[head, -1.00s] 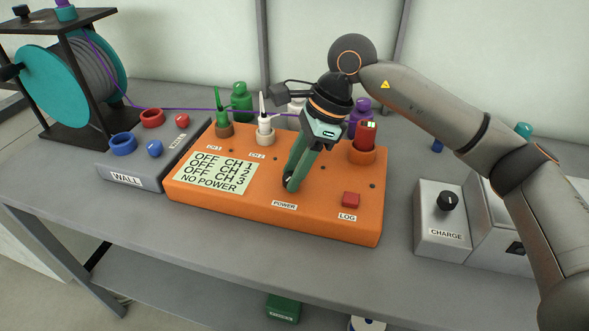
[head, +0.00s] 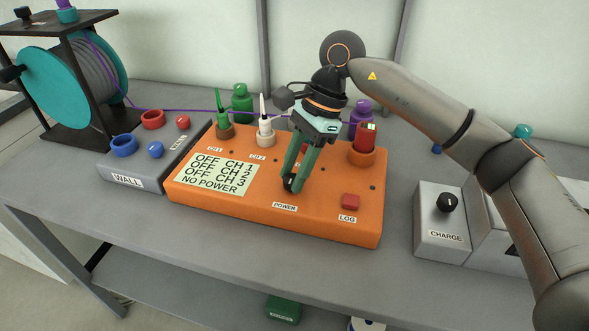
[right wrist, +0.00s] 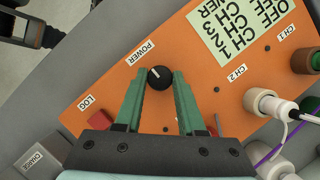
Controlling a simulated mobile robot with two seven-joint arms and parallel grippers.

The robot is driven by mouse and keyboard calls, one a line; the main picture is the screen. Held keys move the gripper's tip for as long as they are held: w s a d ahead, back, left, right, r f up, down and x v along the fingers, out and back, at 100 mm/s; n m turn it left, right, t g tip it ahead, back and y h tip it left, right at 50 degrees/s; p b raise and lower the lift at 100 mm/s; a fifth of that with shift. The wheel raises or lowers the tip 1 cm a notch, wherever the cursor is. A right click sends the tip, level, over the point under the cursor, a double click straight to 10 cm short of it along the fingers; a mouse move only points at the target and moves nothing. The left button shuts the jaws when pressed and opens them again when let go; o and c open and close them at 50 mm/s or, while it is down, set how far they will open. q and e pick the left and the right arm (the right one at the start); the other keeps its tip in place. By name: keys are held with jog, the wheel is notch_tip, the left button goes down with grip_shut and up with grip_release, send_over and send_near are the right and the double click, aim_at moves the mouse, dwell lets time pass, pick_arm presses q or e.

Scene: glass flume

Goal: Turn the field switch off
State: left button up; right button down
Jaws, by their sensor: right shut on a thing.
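The orange box (head: 330,226) stands on the bench with a black knob (head: 289,186) at its front, marked POWER. No label reading "field" is legible. My right gripper (head: 293,180) reaches down from above and is shut on this knob. In the right wrist view the knob (right wrist: 160,77) sits between the two green fingertips (right wrist: 158,82), its white pointer mark towards the POWER label. The display (head: 216,174) reads OFF for CH 1, CH 2 and CH 3, and NO POWER. My left gripper is not in view.
A red LOG button (head: 351,201) is right of the knob. Green, white and red plugs stand along the box's back. A grey WALL box (head: 127,178) is at left, a cable reel (head: 45,85) behind it, and a CHARGE box (head: 441,232) at right.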

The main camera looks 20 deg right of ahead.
jog(key=c, duration=0.5)
grip_release()
jog(key=shift+r, duration=0.1)
jog(key=p+v, duration=0.1)
jog(key=v, duration=1.1)
jog(key=shift+r, duration=0.2)
jog(key=shift+s+d+f, duration=0.1)
